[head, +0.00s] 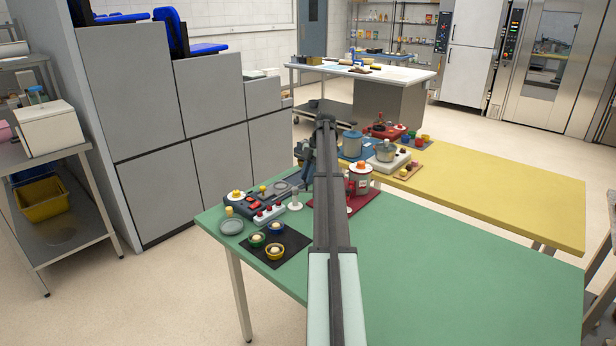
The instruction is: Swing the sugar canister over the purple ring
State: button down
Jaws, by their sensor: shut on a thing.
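My arm reaches away over the green table, and dark parts of its end with my gripper (306,170) show just left of the arm, low over the far part of the table. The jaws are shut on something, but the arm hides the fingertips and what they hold. A grey canister with a reddish label and orange-red lid (360,181) stands upright on a red mat (364,202), right of my arm. It may be the sugar canister; I cannot read its label. I cannot make out a purple ring; it may be behind my arm or too small.
A blue pot (351,144) and a silver pot (386,151) stand behind. The green table's front right (460,270) and yellow table's right (520,205) are clear.

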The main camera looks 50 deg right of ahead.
jog(key=shift+d, duration=0.1)
dwell(0.5)
jog(key=c, duration=1)
grip_release()
jog(key=shift+o, duration=0.2)
jog(key=s+d+r, duration=0.1)
jog(key=d, duration=1.1)
jog(key=shift+s+d, duration=0.2)
